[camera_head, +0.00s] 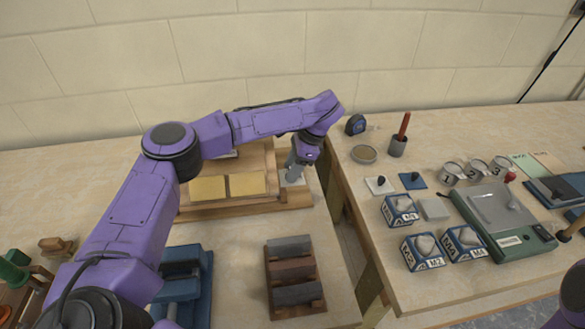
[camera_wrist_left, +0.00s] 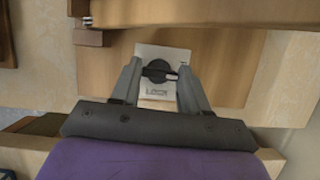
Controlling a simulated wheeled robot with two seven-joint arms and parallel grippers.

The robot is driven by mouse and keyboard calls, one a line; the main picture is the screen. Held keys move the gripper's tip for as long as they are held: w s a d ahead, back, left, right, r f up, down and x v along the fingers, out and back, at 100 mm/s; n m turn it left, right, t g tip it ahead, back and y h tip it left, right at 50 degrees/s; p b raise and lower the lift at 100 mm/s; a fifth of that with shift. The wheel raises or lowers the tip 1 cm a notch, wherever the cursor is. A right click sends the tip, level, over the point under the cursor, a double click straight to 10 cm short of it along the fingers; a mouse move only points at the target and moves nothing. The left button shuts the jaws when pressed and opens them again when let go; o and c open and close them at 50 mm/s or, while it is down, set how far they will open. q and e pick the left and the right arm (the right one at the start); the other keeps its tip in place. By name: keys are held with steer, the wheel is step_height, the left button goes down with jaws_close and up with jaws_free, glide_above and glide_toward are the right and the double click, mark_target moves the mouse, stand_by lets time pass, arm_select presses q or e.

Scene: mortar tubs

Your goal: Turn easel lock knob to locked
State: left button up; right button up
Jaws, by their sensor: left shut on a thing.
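The easel (camera_head: 262,162) is a wooden board with a ledge on the left table, seen in the head view behind my left arm. Its lock knob (camera_wrist_left: 156,70) is black and round with a pale pointer mark on its right side. It sits on a pale plate (camera_wrist_left: 157,91) with lettering that seems to read LOCK. My left gripper (camera_head: 292,178) is at the easel's right end. In the left wrist view its two grey fingers (camera_wrist_left: 159,72) are on either side of the knob, shut on it. The knob is hidden by the gripper in the head view. My right gripper is out of view.
A rack of dark bars (camera_head: 290,270) and a blue vise-like tool (camera_head: 190,272) stand nearer. A gap separates the right table, which holds tubs, a green scale (camera_head: 525,243) and a tape measure (camera_head: 355,125).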

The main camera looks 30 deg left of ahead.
arm_select(q)
steer(key=m+t+b, duration=0.1)
steer(key=m+b, duration=0.3)
steer(key=shift+s+f+m+t+y+b, duration=0.1)
steer(key=shift+f+m+t+y+b, duration=0.1)
steer(key=shift+m+t+y+b, duration=0.15)
steer(key=shift+m+t+b, duration=0.45)
steer(key=shift+m+b, duration=0.2)
steer(key=shift+m, duration=0.2)
steer(key=m+t+b, duration=0.1)
steer(key=m+b, duration=0.1)
steer(key=m, duration=0.1)
steer(key=shift+s, duration=0.15)
steer(key=shift+r+m+t+b, duration=0.15)
steer(key=shift+m+t+b, duration=0.45)
steer(key=shift+m, duration=1.2)
steer(key=o, duration=1.1)
steer(key=shift+d, duration=0.1)
steer(key=shift+c, duration=0.2)
